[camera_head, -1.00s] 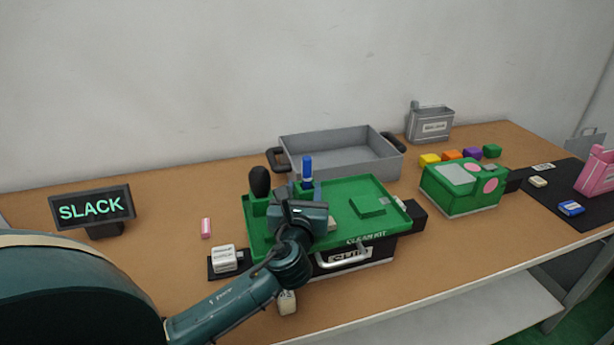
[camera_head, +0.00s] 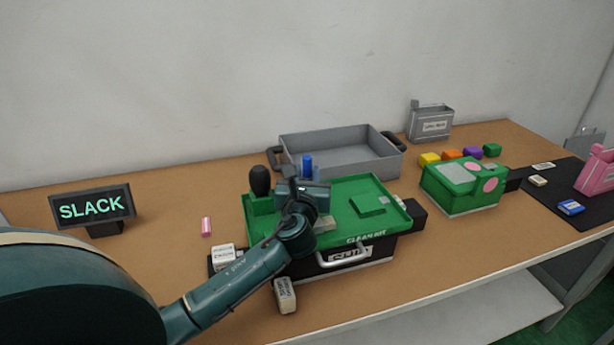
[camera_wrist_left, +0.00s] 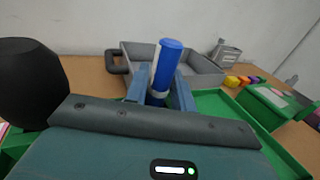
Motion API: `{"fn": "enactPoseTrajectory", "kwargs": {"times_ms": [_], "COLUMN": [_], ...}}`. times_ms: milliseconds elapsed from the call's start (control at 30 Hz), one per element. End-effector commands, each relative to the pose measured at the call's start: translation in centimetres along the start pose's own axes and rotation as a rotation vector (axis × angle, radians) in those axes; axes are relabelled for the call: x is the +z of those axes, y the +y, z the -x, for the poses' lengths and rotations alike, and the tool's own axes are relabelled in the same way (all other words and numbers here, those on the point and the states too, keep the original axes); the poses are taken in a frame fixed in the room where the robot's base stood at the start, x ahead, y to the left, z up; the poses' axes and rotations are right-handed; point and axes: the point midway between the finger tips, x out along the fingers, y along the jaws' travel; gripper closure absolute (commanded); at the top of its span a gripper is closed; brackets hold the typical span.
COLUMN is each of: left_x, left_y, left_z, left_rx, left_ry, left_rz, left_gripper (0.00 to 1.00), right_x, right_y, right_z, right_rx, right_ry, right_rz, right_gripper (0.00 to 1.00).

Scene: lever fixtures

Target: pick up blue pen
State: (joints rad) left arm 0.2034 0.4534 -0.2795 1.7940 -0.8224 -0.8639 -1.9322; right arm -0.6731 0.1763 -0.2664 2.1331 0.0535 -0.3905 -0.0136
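The blue pen (camera_head: 307,163) stands nearly upright on the left part of the green tray (camera_head: 392,199), beside a black rounded knob. Its lower part is hidden by my left gripper (camera_head: 306,178) in the head view. In the left wrist view the pen (camera_wrist_left: 168,62) shows a blue upper part and a pale band below. The fingers of my left gripper (camera_wrist_left: 160,88) stand apart, one on each side of the pen. Whether they touch it is hard to see. My right gripper is in neither view.
The black knob (camera_head: 260,181) stands close left of my left gripper. A grey bin (camera_head: 340,158) lies behind the tray. A green box (camera_head: 462,188) sits to the right. A SLACK sign (camera_head: 92,207) and a pink eraser-like block (camera_head: 206,227) are on the left, with bare table between.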

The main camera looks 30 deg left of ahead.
Motion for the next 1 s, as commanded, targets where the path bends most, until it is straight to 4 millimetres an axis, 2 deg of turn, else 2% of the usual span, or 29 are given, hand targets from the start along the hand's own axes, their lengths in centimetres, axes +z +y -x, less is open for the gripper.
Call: {"fn": "enactPoseTrajectory", "kwargs": {"times_ms": [33,300,600,733,1000], "left_x": [0.0,0.0,0.3,2.0,7.5], "left_y": [0.0,0.0,0.0,0.0,0.0], "left_z": [0.0,0.0,0.0,0.0,0.0], "left_rx": [0.0,0.0,0.0,0.0,0.0], "left_ry": [0.0,0.0,-0.001,-0.004,-0.005], "left_rz": [0.0,0.0,0.0,0.001,0.001], "left_gripper": [0.8,1.0,1.0,1.0,1.0], "right_x": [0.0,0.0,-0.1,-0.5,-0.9], "right_y": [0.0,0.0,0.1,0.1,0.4], "right_z": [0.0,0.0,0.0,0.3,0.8], "right_rx": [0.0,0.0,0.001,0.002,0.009], "right_ry": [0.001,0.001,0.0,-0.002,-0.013], "right_rz": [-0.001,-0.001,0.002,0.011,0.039], "right_gripper": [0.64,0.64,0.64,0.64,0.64]}}
